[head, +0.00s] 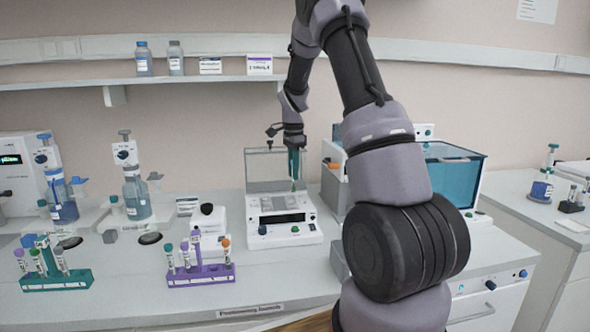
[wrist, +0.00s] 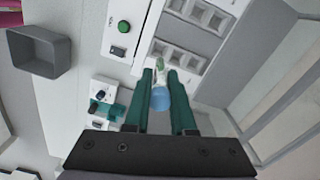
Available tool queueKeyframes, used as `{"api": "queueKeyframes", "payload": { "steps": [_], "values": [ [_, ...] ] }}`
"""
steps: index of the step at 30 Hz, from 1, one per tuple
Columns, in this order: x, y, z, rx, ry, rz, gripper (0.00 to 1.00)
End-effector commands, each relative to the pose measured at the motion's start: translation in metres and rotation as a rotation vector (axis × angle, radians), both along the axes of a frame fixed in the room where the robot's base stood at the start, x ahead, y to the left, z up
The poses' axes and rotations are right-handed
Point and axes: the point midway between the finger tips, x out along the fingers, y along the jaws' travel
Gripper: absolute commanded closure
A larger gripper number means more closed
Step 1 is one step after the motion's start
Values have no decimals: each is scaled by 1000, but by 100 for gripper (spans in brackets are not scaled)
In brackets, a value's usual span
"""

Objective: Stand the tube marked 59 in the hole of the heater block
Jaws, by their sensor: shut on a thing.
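My gripper (wrist: 161,76) is shut on a tube (wrist: 160,99) with a pale blue cap between its two green fingers. The number on this tube cannot be read. The heater block (head: 284,218) is a white unit with a dark display and a raised clear lid behind it. In the head view my gripper (head: 294,168) points down above the block's back part. In the wrist view the block's square wells (wrist: 181,56) lie beyond the fingertips. The tube's lower end shows just past the fingertips; I cannot tell whether it is in a hole.
A teal rack (head: 57,284) and a purple rack (head: 201,279) with capped tubes stand at the front left. A grey open bin (wrist: 40,52) lies beside the block. A teal-windowed machine (head: 452,172) stands at right, partly behind my arm. A shelf (head: 190,80) runs above.

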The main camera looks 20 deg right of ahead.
Motion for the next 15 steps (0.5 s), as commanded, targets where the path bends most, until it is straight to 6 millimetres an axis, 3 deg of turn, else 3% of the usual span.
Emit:
{"api": "queueKeyframes", "payload": {
  "steps": [15],
  "values": [
    [-1, 0, -39, 0, 1, 0, 100]
  ]
}}
